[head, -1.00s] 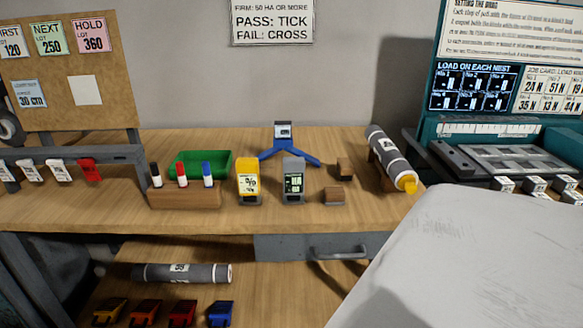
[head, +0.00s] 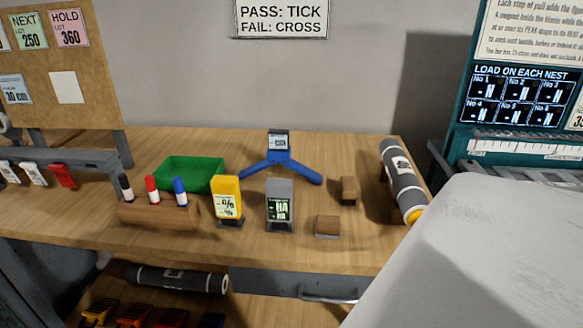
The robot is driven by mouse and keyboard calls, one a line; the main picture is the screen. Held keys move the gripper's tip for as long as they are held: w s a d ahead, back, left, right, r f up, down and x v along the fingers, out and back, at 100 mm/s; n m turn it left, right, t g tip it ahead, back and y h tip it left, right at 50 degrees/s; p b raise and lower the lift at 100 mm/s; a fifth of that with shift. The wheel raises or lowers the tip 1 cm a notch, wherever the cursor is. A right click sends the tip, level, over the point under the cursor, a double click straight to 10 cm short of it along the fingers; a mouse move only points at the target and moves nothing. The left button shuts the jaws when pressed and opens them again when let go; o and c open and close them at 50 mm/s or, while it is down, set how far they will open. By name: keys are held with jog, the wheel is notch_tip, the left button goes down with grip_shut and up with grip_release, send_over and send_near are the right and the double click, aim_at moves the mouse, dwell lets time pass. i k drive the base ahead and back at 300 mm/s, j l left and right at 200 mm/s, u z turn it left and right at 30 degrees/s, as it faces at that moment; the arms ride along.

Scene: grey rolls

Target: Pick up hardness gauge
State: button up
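The hardness gauge appears to be the small grey block-shaped device (head: 279,204) with a dark screen reading "HA". It stands upright near the front of the wooden bench (head: 260,252), about mid-picture. A yellow meter (head: 227,199) marked "%" stands close to its left, apart from it. A blue three-legged stand (head: 281,168) with a small display is behind it. My gripper is out of view; only a large pale part of my own arm fills the lower right.
A wooden block with black, red and blue markers (head: 158,215) and a green tray (head: 190,173) are at left. Small wooden blocks (head: 328,227) lie right of the gauge. A grey roll (head: 403,180) rests at the bench's right end. A drawer handle (head: 328,295) juts out below.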

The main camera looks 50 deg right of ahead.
aim_at(279, 192)
jog(key=l, duration=1.8)
